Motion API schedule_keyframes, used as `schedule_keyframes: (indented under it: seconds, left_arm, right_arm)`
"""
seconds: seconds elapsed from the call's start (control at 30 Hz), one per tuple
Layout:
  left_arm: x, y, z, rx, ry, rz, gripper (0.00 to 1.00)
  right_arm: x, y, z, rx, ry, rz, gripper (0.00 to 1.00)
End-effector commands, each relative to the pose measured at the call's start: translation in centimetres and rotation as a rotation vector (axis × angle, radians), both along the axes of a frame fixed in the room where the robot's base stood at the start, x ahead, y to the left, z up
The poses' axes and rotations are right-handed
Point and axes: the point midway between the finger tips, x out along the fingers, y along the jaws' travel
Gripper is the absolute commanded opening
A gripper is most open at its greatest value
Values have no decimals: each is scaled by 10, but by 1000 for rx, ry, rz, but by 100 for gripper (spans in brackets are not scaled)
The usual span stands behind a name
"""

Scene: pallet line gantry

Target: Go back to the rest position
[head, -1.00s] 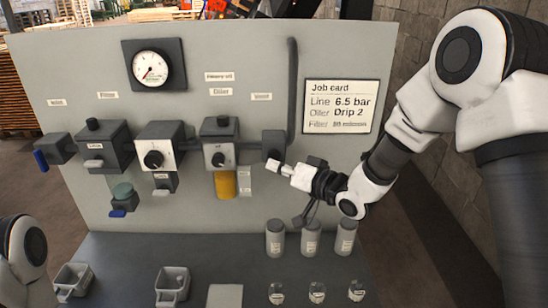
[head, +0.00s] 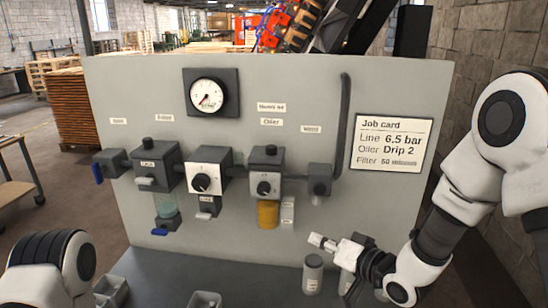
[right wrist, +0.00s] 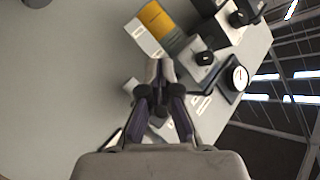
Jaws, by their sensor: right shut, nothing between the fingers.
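My right gripper (head: 322,242) is at the lower right of the head view, in front of the grey panel (head: 390,205) and above the shelf's canisters. It is shut and empty. In the right wrist view its fingertips (right wrist: 160,70) are together, with the oiler's yellow bowl (right wrist: 158,18) and the panel's units beyond them. My left arm shows at the lower left of the head view, but its gripper is out of the picture.
The panel carries a gauge (head: 207,96), a job card (head: 391,143), a regulator (head: 208,172), an oiler (head: 266,175) and a filter unit (head: 156,163). A canister (head: 312,274) stands on the shelf (head: 250,280), partly behind my right arm. Small trays (head: 112,290) sit at the front left.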

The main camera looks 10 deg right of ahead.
Motion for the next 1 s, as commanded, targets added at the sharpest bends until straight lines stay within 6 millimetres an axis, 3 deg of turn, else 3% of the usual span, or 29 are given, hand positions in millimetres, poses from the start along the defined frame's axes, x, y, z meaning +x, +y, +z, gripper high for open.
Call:
schedule_keyframes:
  seconds: [0.03,0.1,0.17,0.3,0.4,0.5,0.6,0.67,1.0]
  left_arm:
    - [0,0,-11,0,0,0,94]
    - [0,0,-18,0,0,0,94]
    - [0,0,-24,0,0,0,94]
    - [0,0,-35,0,0,0,94]
    - [0,0,-43,0,0,0,94]
    - [0,0,-49,0,0,0,94]
    - [0,0,-47,0,0,0,94]
    - [0,0,-47,0,0,0,94]
    - [0,0,-47,0,0,0,94]
  right_arm:
    - [-11,2,-49,-6,78,5,0]
    - [-30,2,-111,-14,197,-11,0]
    - [-52,-1,-161,-35,305,-33,0]
    - [-120,-14,-269,-150,556,-77,0]
    - [-184,-28,-332,-276,741,-86,0]
    - [-253,-46,-374,-432,922,-64,0]
    - [-305,-67,-382,-607,1064,-6,0]
    - [-320,-76,-380,-683,1107,42,0]
    - [-323,-77,-381,-732,1098,115,0]
